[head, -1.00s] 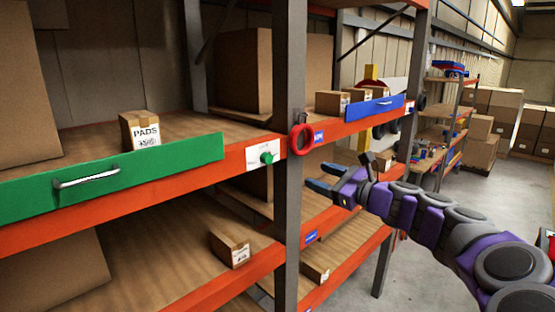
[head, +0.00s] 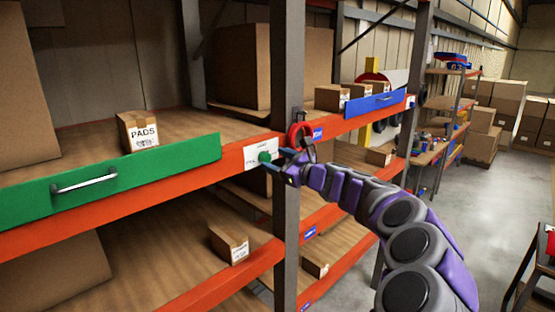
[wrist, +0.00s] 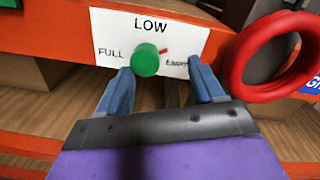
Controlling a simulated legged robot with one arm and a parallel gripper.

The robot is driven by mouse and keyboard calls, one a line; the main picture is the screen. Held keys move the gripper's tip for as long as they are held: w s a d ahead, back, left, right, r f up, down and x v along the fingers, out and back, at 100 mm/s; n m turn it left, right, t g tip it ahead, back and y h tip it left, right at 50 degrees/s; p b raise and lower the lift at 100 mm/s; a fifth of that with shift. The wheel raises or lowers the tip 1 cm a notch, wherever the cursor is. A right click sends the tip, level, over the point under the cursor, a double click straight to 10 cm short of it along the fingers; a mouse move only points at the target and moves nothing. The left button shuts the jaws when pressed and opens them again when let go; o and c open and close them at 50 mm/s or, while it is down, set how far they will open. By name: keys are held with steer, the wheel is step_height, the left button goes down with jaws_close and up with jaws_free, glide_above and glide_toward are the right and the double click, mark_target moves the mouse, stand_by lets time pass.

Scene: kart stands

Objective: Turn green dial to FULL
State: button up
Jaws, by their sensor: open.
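The green dial (wrist: 145,60) sits on a white label plate (wrist: 185,38) on the orange shelf beam. The plate reads LOW at the top, FULL at the left and what looks like EMPTY at the right. A small red mark shows at the dial's upper right, pointing between LOW and the right-hand word. In the head view the dial (head: 264,157) is at the tip of my gripper (head: 285,165). In the wrist view my gripper (wrist: 163,88) is open, its blue fingers below and on either side of the dial, with the dial nearer the left finger. I cannot tell whether they touch.
A red ring (wrist: 272,57) is just right of the plate, close to the right finger. A green drawer front (head: 110,172) with a metal handle is to the left. A grey upright (head: 288,220) stands right beside the dial. Open floor (head: 450,215) lies to the right.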

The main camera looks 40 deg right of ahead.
mark_target(264, 159)
steer(key=shift+w+a+r, duration=0.1)
steer(key=shift+a+r, duration=0.05)
steer(key=shift+a, duration=0.4)
steer(key=shift+w+a+r, duration=0.1)
steer(key=shift+a+r, duration=0.05)
steer(key=shift+a, duration=0.7)
steer(key=shift+c, duration=0.3)
steer(key=shift+a, duration=0.15)
steer(key=shift+c, duration=0.8)
steer(key=shift+s+d+f, duration=0.15)
steer(key=shift+d, duration=0.75)
steer(key=c, duration=0.6)
steer(key=shift+a, duration=0.25)
steer(key=shift+c, duration=1.1)
